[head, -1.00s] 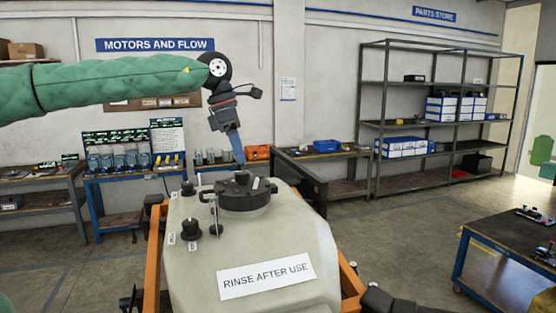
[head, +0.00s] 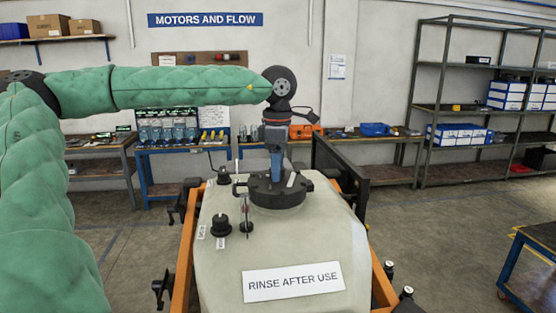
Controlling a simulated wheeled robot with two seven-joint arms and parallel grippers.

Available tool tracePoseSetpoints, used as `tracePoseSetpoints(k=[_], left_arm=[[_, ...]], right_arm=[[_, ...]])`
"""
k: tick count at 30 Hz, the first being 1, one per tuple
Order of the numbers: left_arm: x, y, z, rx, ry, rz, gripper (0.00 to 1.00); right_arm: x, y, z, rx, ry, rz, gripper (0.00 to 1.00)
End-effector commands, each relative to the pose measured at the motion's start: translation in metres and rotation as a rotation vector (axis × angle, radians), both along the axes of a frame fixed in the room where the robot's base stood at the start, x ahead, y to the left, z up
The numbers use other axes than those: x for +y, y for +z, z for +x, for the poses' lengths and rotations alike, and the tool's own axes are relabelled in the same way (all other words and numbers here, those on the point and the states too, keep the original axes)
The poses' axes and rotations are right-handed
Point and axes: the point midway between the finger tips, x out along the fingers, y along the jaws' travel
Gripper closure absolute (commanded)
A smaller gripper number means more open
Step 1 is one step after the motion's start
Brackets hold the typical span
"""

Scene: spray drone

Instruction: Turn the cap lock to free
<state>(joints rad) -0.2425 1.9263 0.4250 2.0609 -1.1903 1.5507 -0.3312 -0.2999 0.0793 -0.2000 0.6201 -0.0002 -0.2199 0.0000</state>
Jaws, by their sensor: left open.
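The pale tank of the spray drone (head: 320,235) stands before me with a label reading RINSE AFTER USE. Its black round cap (head: 277,194) is on top, with a small pale mark or lever (head: 291,180) on its upper face. My left gripper (head: 276,178) points straight down over the cap, its blue fingers at or just above the cap's middle. The fingers are open, but I see them edge-on and cannot tell whether they touch the cap. The lock's exact setting is too small to read. My right gripper is out of view.
Black knobs (head: 221,224) and a thin upright pin (head: 246,216) stand on the tank left of the cap. An orange frame (head: 180,270) surrounds the tank. Workbenches (head: 380,168) and shelving (head: 470,112) stand behind. A blue-legged table (head: 535,262) is at right.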

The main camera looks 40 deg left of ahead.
Motion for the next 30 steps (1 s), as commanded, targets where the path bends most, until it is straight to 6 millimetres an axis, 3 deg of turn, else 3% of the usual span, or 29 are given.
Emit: tracePoseSetpoints(k=[10, 17, 30], left_arm=[[0.000, -0.004, 0.000, -0.001, 0.000, -0.001, 0.43], [0.000, -0.004, 0.000, -0.001, 0.000, 0.000, 0.88], [0.000, -0.005, 0.001, -0.004, 0.044, 0.000, 0.88]], right_arm=[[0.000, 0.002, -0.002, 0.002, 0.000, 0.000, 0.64], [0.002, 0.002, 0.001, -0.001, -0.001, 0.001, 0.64], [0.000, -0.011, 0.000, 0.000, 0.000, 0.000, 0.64]])
